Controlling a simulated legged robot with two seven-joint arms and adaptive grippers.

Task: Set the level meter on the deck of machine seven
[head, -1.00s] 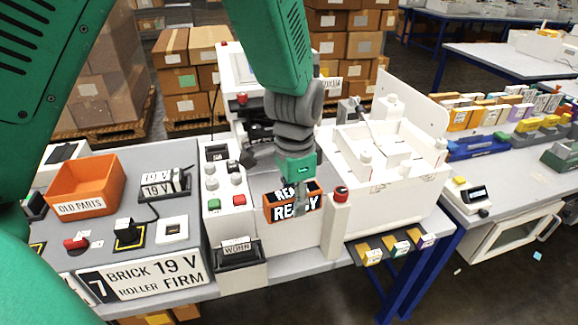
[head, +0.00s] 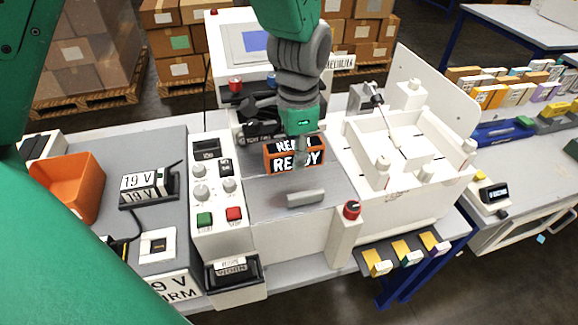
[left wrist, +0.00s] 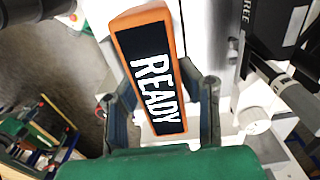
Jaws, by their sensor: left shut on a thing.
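An orange-framed block with dark faces reading READY (head: 283,163), seemingly the level meter, is in my left gripper (head: 301,150). The gripper points down and is shut on it. In the left wrist view the meter (left wrist: 155,75) lies slantwise between the two fingers, with its lettered face showing. In the head view it is over the back part of the grey deck (head: 270,195), right of the white button panel. I cannot tell whether its underside touches the deck. My right gripper is not in view.
A short grey bar (head: 306,198) lies on the deck in front of the meter. A white post with a red button (head: 351,210) stands front right. A white walled tray (head: 425,165) is to the right, a white monitor unit (head: 225,40) behind, an orange bin (head: 75,185) left.

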